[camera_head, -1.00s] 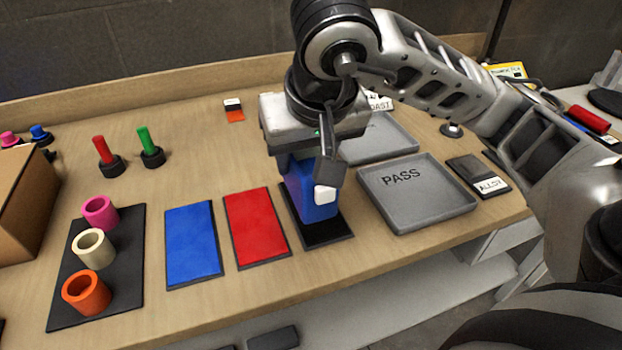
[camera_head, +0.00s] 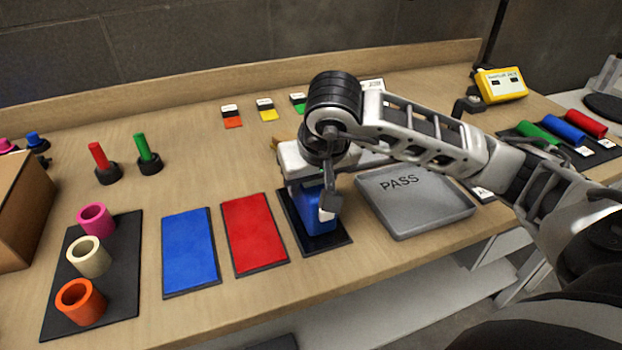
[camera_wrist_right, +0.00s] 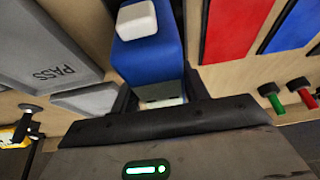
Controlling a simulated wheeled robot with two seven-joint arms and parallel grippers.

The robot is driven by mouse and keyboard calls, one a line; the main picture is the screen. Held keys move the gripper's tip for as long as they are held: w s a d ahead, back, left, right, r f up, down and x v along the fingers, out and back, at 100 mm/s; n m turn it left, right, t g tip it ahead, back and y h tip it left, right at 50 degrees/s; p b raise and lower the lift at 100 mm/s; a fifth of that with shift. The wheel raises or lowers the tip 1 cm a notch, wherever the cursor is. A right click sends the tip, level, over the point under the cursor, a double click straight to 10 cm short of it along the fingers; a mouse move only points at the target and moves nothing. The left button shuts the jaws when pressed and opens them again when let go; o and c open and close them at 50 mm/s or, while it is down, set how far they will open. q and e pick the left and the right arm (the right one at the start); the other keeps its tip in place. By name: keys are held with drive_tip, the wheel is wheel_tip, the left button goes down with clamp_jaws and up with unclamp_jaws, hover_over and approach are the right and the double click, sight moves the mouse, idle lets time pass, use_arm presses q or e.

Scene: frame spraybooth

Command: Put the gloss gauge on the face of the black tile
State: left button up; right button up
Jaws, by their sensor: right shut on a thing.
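The gloss gauge is a blue block (camera_head: 318,222) with a white button, and it also shows in the right wrist view (camera_wrist_right: 150,62). My right gripper (camera_head: 314,188) is shut on its upper part from above. The gauge stands about upright over the middle of the black tile (camera_head: 338,240), within its edges. Its underside is hidden, so I cannot tell whether it touches the face. The black tile is the rightmost of three tiles, beside the red tile (camera_head: 254,233) and the blue tile (camera_head: 189,252). My left gripper is not in view.
The grey PASS tray (camera_head: 425,212) lies close right of the black tile. A black mat (camera_head: 115,300) with three coloured rings is at the left, near a cardboard box (camera_head: 22,215). Green and red pegs stand behind. A yellow device (camera_head: 501,84) sits at the back right.

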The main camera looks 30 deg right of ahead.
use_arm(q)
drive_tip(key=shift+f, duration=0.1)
use_arm(e)
drive_tip(key=shift+f+b, duration=0.2)
drive_tip(key=shift+b, duration=0.1)
drive_tip(key=o, duration=1.2)
drive_tip(key=shift+r, duration=0.1)
drive_tip(key=shift+r, duration=0.1)
drive_tip(key=shift+r+p, duration=0.25)
drive_tip(key=shift+p, duration=0.15)
drive_tip(key=v, duration=1.1)
drive_tip(key=shift+p, duration=0.35)
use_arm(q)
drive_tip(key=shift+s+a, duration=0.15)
use_arm(e)
drive_tip(key=shift+s+r, duration=0.2)
drive_tip(key=shift+r, duration=0.1)
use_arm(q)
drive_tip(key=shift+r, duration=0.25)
